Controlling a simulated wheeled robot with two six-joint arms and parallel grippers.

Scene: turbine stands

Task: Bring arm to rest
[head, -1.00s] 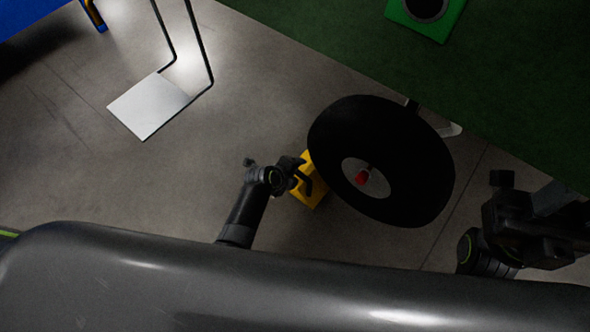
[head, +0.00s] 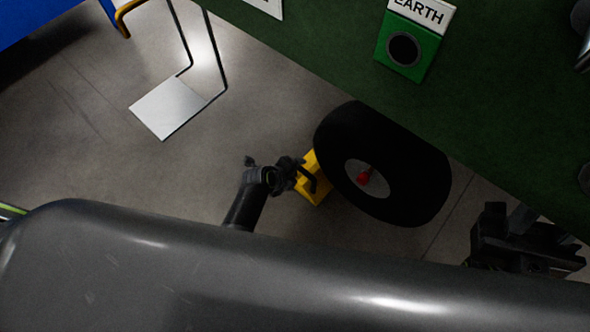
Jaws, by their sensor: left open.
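My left gripper (head: 308,181) is open, at the end of my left arm, which comes up from behind the large grey body in the foreground. Its fingers are over or beside a yellow block (head: 318,190) on the floor, left of a black wheel; I cannot tell whether they touch it. My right gripper (head: 527,238) shows as a dark shape at the lower right. Its fingertips are not clear, and the rest of that arm is mostly hidden.
The black wheel (head: 413,150) with a red hub piece (head: 364,177) stands right of the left gripper. A green surface with an "EARTH" label (head: 421,12) fills the upper right. A metal stand with a white base plate (head: 168,107) is at the upper left. Floor between is clear.

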